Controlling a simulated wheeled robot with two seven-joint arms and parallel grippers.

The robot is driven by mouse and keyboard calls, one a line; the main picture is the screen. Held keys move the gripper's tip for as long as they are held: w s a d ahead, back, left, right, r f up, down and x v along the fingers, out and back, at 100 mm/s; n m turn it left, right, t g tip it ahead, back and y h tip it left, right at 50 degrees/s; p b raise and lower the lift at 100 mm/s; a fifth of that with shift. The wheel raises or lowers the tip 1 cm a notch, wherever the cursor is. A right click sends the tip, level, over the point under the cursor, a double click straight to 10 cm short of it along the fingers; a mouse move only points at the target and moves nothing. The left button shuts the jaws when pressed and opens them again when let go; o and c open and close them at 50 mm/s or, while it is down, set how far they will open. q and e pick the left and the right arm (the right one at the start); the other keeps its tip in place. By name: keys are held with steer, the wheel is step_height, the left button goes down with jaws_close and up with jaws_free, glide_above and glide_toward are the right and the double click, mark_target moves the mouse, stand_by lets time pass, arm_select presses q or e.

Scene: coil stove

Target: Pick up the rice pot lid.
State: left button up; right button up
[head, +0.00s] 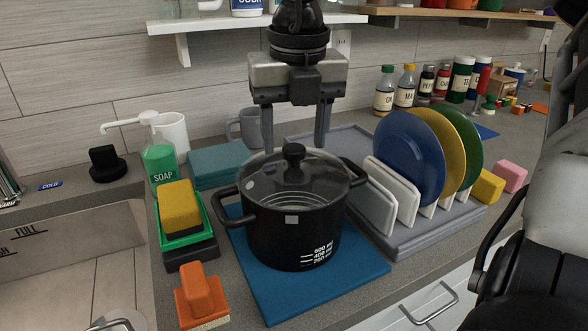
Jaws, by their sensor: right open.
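The rice pot lid (262,178) is a glass disc with a black knob (293,157). It sits on the black pot (290,235), which stands on a blue mat (350,285). My right gripper (294,146) comes down from the top of the head view. It is open and empty, its two fingers pointing down on either side of the knob in the picture. The fingertips show near the lid's far edge; I cannot tell their exact depth or whether they touch it. My left gripper is not in view.
A dish rack (400,240) with several plates stands close right of the pot. A soap bottle (160,165) and a yellow sponge (179,207) in a green holder are left. Shelves hang above.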

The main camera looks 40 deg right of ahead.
steer(key=shift+w+f, duration=0.1)
steer(key=shift+f, duration=0.5)
jaws_close()
steer(key=shift+r, duration=0.15)
